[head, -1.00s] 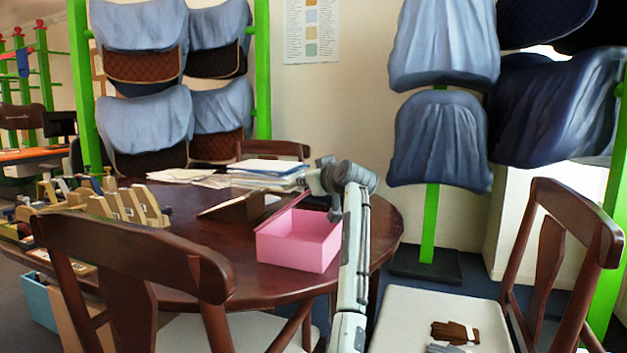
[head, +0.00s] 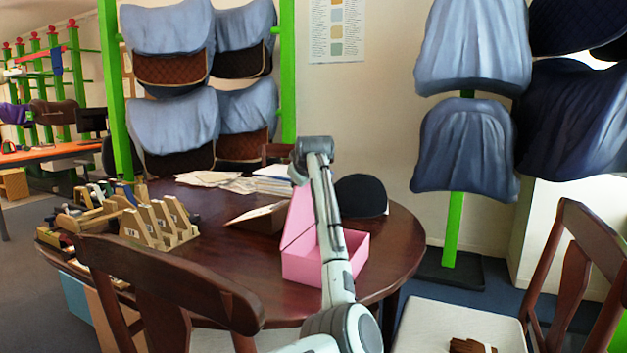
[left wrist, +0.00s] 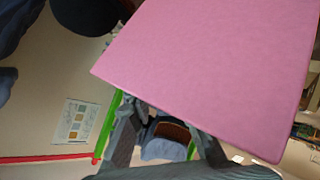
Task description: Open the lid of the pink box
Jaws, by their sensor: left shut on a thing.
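The pink box (head: 348,262) stands on the round wooden table with its lid (head: 298,222) raised steeply at its left side. My left arm reaches across the front of the box and hides part of its opening. My left gripper (head: 298,174) is at the top of the lid and is shut on it, though its fingertips are mostly hidden. In the left wrist view the pink lid (left wrist: 215,70) fills much of the picture, close against the fingers. My right gripper is not in view.
The table (head: 225,275) also holds a dark cap (head: 361,194) behind the box, papers (head: 270,182) at the back and a wooden rack (head: 160,222) at the left. A chair (head: 165,285) stands in front. Bare tabletop lies left of the box.

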